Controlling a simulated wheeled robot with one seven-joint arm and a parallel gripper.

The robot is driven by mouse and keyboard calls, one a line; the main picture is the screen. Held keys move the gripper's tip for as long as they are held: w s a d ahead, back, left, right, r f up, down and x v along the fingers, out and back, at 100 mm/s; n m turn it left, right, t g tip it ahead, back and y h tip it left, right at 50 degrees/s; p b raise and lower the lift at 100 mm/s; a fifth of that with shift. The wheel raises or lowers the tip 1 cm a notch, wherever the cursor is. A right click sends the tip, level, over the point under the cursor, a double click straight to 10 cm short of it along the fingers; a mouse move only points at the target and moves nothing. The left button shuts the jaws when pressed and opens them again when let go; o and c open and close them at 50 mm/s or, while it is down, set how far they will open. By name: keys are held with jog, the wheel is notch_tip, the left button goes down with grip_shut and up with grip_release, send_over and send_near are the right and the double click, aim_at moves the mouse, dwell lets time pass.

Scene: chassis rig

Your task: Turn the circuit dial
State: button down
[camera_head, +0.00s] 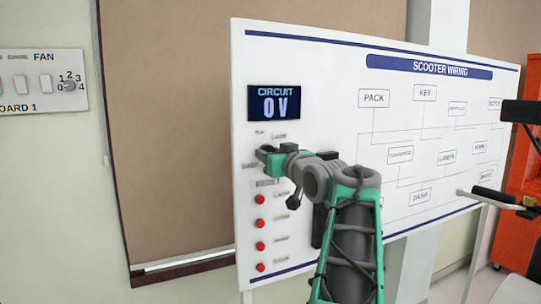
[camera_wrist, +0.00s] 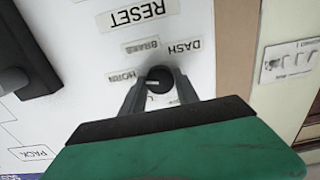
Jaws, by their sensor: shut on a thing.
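The circuit dial (camera_wrist: 159,82) is a round black knob on the white panel (camera_wrist: 188,20), seen upside down in the wrist view. Labels around it read HORN, BRAKE and DASH, with another partly hidden. A short white mark on the knob lies toward its left side in that view, on the HORN side. My gripper (camera_wrist: 160,90) has its two dark fingers shut on the knob, one on each side. In the head view my gripper (camera_head: 265,154) is against the panel and hides the dial. The circuit display (camera_head: 275,104) above it reads 0 V.
Several red buttons (camera_head: 260,222) run down the panel below my gripper. The scooter wiring diagram is at the right, with a dark handlebar (camera_head: 497,196) in front. A fan switch plate (camera_head: 40,82) hangs at the far left.

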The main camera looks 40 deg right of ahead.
dwell(0.3)
jog(key=c, duration=0.9)
grip_release()
jog(key=b+v, duration=0.2)
jog(key=v, duration=0.5)
jog(key=shift+s, duration=0.4)
jog(key=shift+a, duration=0.1)
